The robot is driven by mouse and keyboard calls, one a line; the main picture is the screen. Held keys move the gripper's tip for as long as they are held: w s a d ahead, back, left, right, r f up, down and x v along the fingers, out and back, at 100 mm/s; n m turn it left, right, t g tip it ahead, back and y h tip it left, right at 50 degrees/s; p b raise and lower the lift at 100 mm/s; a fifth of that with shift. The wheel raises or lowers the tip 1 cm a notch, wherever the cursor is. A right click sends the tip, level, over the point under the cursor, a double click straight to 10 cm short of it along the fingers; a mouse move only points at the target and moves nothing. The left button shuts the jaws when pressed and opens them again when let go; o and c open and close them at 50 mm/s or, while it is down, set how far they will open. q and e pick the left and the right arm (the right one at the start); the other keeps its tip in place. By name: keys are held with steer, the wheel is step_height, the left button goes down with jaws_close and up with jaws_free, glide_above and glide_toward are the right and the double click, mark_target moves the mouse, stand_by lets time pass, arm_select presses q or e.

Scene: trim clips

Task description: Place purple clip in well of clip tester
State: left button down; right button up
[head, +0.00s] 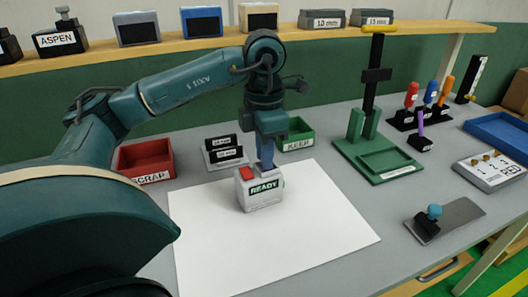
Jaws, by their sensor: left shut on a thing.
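The clip tester (262,194) is a small light grey box with a red top part and a green READY display. It stands upright on the white sheet. My left gripper (267,166) points straight down over the back of the tester's top, at or just above it. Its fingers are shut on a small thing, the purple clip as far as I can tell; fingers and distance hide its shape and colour. The well is hidden too, so I cannot tell whether the clip touches it. My right gripper is not in view.
A red SCRAP bin (147,160) and a green KEEP bin (296,135) stand behind the white sheet (300,250). A green press stand (375,160), a purple-handled tool (421,124), a RED panel (491,170) and a blue tray (500,132) are at the right.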

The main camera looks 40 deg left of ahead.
arm_select(q)
steer(key=c, duration=1.3)
jaws_free()
steer(key=shift+f, duration=0.1)
steer(key=shift+c, duration=0.2)
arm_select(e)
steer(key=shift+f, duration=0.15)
